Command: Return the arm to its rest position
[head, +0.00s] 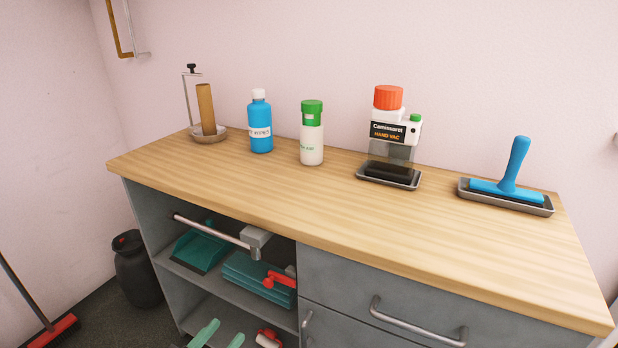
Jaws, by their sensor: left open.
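I cannot make out either of my arms or grippers in the head view. The task names no other object. The wooden worktop (330,207) fills the middle of the view, with no gripper over it or touching anything on it.
Below are open shelves with teal items (258,280). The worktop's front is clear.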

